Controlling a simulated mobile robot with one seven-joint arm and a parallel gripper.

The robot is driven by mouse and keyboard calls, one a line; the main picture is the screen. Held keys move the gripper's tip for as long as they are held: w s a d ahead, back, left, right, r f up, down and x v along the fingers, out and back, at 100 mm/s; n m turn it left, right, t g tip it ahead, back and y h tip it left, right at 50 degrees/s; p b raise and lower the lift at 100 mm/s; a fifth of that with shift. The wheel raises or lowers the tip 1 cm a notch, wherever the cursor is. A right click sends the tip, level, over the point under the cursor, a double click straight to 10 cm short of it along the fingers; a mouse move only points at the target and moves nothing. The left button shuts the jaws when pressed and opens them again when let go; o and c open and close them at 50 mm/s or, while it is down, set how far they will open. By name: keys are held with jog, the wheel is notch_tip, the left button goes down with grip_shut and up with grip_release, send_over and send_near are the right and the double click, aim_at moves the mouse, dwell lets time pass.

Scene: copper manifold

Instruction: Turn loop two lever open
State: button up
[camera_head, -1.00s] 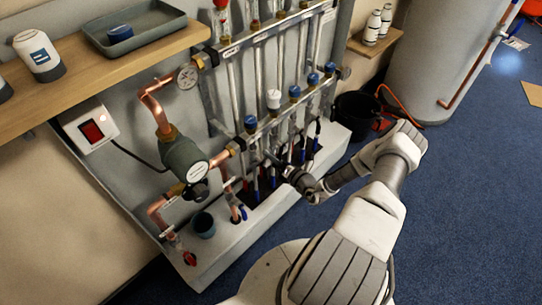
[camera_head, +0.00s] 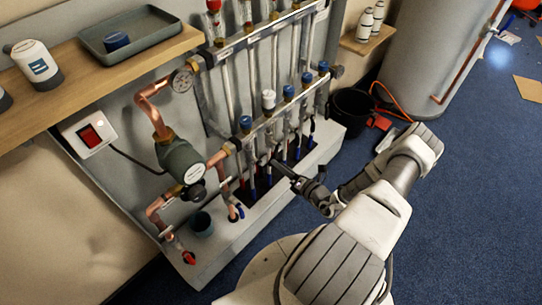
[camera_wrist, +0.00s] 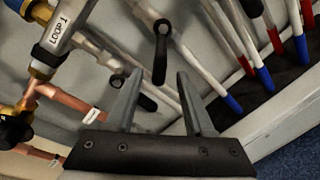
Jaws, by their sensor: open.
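In the wrist view a black lever (camera_wrist: 161,52) hangs straight down from its pivot. Its lower end shows between the two fingers of my gripper (camera_wrist: 155,80), which is open. I cannot tell how deep the lever lies between them or whether a finger touches it. A "LOOP 1" label (camera_wrist: 58,32) is on the fitting to the left. No label shows on this lever, so I cannot tell for sure that it is loop two's. In the head view my gripper (camera_head: 277,165) is just below the lower manifold bar (camera_head: 262,128), and the levers are too small to make out.
More black handles sit nearby in the wrist view, one at the top right (camera_wrist: 252,8). Pipes with red and blue sleeves (camera_wrist: 264,78) run down at the right. The head view shows a pump (camera_head: 182,165) to the left, a black bucket (camera_head: 352,108) and open blue floor (camera_head: 470,200).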

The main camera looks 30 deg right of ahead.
jog(key=p+v, duration=0.1)
jog(key=v, duration=0.8)
jog(key=shift+s, duration=0.35)
